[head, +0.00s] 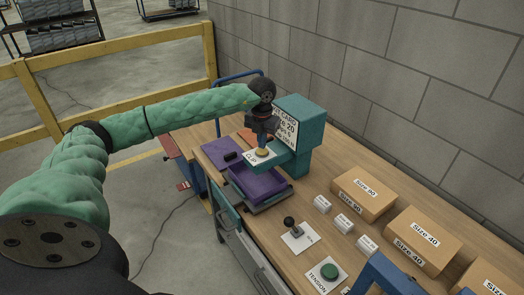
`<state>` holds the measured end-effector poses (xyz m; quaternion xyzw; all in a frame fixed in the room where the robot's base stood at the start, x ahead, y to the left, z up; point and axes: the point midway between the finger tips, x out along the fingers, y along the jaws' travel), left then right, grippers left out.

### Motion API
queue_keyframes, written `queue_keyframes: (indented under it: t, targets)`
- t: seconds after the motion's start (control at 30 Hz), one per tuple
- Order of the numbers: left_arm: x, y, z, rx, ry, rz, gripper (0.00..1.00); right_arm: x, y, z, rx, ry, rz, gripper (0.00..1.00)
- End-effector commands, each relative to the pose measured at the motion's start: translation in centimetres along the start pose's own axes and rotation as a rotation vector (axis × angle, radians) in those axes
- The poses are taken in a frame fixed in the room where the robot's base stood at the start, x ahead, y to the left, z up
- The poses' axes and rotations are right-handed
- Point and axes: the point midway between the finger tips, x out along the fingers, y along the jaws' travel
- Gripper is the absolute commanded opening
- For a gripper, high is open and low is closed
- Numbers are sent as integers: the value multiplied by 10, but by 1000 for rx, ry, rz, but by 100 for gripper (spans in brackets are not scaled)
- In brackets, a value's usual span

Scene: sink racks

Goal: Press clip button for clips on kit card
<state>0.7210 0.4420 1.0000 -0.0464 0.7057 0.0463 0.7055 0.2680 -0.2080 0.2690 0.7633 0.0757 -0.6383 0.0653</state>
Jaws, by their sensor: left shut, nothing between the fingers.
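The clip button (262,152) is a small yellow-tan knob on a white plate marked "CLIP" (251,158), on the arm of a teal dispenser (303,125). My left gripper (263,146) points down right over the button, its fingers shut with nothing in them. Whether the fingertips touch the button I cannot tell. The kit card (287,122) is a white sign on the dispenser's front, partly hidden by my left gripper; "size 20" can be read on it. My right gripper is not in view.
A purple tray (252,186) sits below the dispenser arm. A black-knobbed lever (290,223) and a green TENSION button (329,271) are nearer. Size-marked cardboard boxes (364,192) and small white boxes (343,222) stand at the right. A yellow rail (110,48) runs behind my left arm.

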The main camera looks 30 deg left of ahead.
Motion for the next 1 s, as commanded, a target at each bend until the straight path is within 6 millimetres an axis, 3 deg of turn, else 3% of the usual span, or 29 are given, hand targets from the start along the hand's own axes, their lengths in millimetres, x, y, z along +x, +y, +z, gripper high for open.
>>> queue_keyframes:
  t: [1.0]
  targets:
    - [19, 0, 0, 0, 0, 0, 0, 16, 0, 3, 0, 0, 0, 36]
